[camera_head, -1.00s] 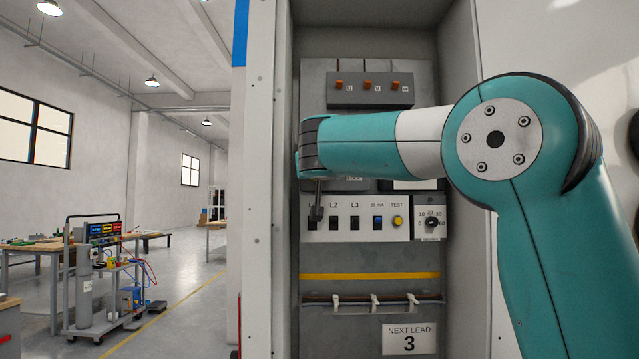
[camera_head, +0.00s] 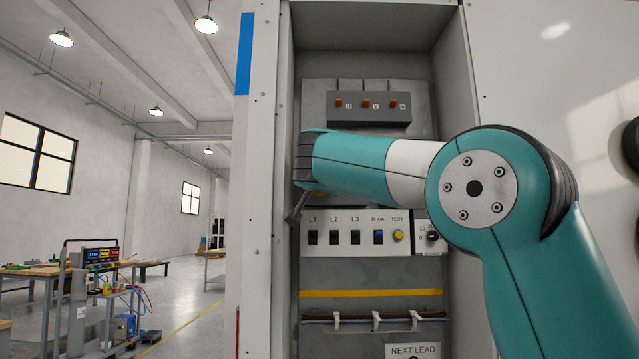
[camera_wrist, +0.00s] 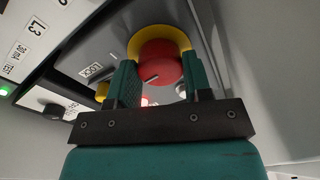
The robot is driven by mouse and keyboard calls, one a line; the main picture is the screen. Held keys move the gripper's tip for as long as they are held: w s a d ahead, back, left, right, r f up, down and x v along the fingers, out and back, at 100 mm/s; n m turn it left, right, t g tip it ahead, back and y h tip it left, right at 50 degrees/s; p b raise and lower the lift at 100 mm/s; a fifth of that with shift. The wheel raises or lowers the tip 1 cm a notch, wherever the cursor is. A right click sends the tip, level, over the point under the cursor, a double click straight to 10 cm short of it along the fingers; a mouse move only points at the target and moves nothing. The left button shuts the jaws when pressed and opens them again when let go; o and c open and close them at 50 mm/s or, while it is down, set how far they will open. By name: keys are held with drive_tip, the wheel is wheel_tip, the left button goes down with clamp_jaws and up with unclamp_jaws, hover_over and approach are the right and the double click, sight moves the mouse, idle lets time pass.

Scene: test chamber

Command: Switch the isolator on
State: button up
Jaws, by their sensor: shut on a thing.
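The isolator looks to be a round red knob (camera_wrist: 158,66) with a yellow ring (camera_wrist: 148,40) behind it, set on a grey panel in the wrist view. My gripper (camera_wrist: 158,76) has one green finger on each side of the red knob and is shut on it. A pale mark shows on the knob's face. A label reading LOCK (camera_wrist: 92,71) is on the panel to its left. In the head view my teal arm hides the knob and most of my gripper. A grey piece, perhaps of my gripper, shows left of the switch row.
The switch panel (camera_head: 343,251) has switches marked L1, L2, L3 and 30 mA, a yellow TEST button (camera_head: 398,236) and a dial (camera_head: 432,236). Cabinet walls stand close on both sides. A trolley (camera_head: 98,300) is far left.

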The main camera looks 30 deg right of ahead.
drive_tip(key=o, duration=0.9)
drive_tip(key=b+v, duration=0.4)
drive_tip(key=v, duration=1.3)
drive_tip(key=shift+s, duration=0.15)
drive_tip(key=shift+o, duration=0.2)
